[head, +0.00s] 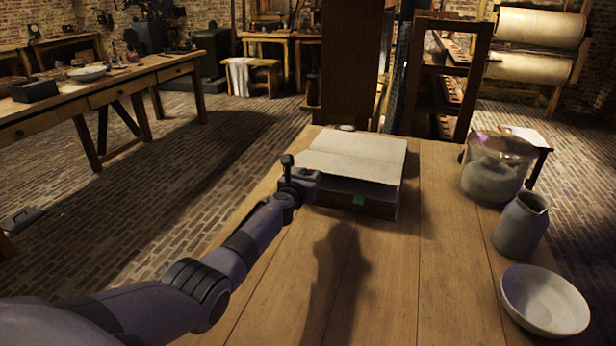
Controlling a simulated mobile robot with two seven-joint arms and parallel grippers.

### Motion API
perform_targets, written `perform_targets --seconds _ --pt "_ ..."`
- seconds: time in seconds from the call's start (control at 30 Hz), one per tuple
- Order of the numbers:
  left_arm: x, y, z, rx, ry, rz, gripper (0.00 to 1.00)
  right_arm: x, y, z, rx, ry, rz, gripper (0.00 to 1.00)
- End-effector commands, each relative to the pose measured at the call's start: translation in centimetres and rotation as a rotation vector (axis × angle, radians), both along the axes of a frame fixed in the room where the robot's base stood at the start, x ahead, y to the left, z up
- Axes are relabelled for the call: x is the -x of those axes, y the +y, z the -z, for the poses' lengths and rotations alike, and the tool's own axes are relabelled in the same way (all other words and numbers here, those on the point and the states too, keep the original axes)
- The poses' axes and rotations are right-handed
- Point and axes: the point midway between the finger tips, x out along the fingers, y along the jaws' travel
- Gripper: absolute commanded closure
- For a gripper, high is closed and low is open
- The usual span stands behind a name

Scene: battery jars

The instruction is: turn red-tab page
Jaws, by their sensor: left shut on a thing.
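An open book (350,144) with blank cream pages lies near the far end of the wooden table. No red tab shows. My left gripper (312,180) is at the near left corner of the book, shut on a page. The page's near edge looks raised, with a dark gap under it. The fingertips are small and partly hidden, so the exact hold is hard to see. My right gripper is not in view.
On the right side of the table (440,270) stand a glass jar (492,175) with pale contents, a grey pitcher (521,224) and a white bowl (544,301). The table between the book and the near edge is clear.

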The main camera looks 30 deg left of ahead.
Motion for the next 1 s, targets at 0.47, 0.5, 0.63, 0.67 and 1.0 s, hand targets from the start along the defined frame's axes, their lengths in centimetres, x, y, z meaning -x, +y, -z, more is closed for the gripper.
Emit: perform_targets --seconds 0.47,0.5,0.63,0.67,1.0 --pt "-2.4 0.3 -7.0 -0.002 -0.012 0.005 1.0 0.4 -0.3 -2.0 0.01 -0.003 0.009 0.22" --pt "-2.7 0.3 -7.4 -0.002 -0.011 0.005 1.0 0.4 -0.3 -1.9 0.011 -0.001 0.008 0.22" --pt "-3.4 0.5 -8.5 -0.002 -0.011 0.005 1.0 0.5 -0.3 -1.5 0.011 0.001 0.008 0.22" --pt "-3.6 0.5 -8.8 -0.002 -0.011 0.005 1.0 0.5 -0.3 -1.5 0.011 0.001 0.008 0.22" --pt "-4.3 0.8 -10.2 -0.001 -0.012 0.003 1.0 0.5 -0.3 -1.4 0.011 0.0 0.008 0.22"
